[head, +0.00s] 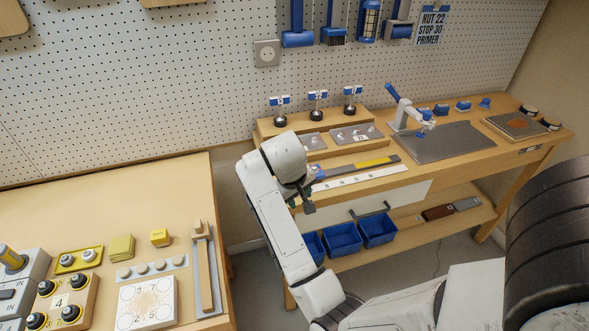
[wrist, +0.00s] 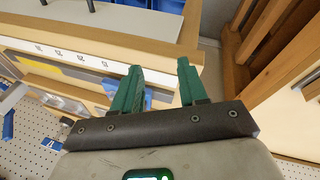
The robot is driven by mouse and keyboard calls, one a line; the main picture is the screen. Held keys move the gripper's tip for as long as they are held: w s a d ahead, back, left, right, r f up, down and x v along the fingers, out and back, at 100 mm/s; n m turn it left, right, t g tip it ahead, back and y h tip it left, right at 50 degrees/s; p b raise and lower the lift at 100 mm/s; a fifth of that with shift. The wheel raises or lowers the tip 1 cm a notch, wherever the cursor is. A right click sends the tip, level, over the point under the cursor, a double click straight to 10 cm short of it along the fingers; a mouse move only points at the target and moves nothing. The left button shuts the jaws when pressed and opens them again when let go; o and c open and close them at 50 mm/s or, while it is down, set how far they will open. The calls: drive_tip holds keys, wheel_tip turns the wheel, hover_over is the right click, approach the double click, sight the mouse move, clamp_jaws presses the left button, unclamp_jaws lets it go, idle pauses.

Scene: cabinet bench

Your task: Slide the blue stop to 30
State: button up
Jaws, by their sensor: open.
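The blue stop (head: 318,172) is at the left end of a grey and yellow rail (head: 372,162) on the back bench, partly hidden by my arm. A white strip with number marks (head: 362,179) runs along the front of the rail; the numbers are too small to read. In the wrist view the strip (wrist: 62,52) and the rail (wrist: 45,70) lie left of my fingers, and a bit of blue shows beside the left finger. My gripper (head: 301,204) is open and empty, in front of the bench edge. Its green fingers (wrist: 160,72) are apart.
A drawer with a dark handle (head: 370,212) is under the bench top. Blue bins (head: 343,238) stand on the shelf below. A grey mat (head: 440,145) and a small white and blue arm (head: 405,110) are to the right.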

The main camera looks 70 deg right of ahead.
drive_tip(key=w+d+r+m+y+b, duration=0.3)
drive_tip(key=w+d+r+y+b, duration=0.15)
drive_tip(key=d+r, duration=0.65)
drive_tip(key=shift+h, duration=0.25)
drive_tip(key=f, duration=0.3)
drive_tip(key=f+p, duration=0.1)
drive_tip(key=f, duration=0.6)
drive_tip(key=shift+w+f+p, duration=0.25)
drive_tip(key=shift+f+p, duration=0.05)
drive_tip(key=shift+f, duration=0.05)
drive_tip(key=shift+c, duration=0.4)
clamp_jaws()
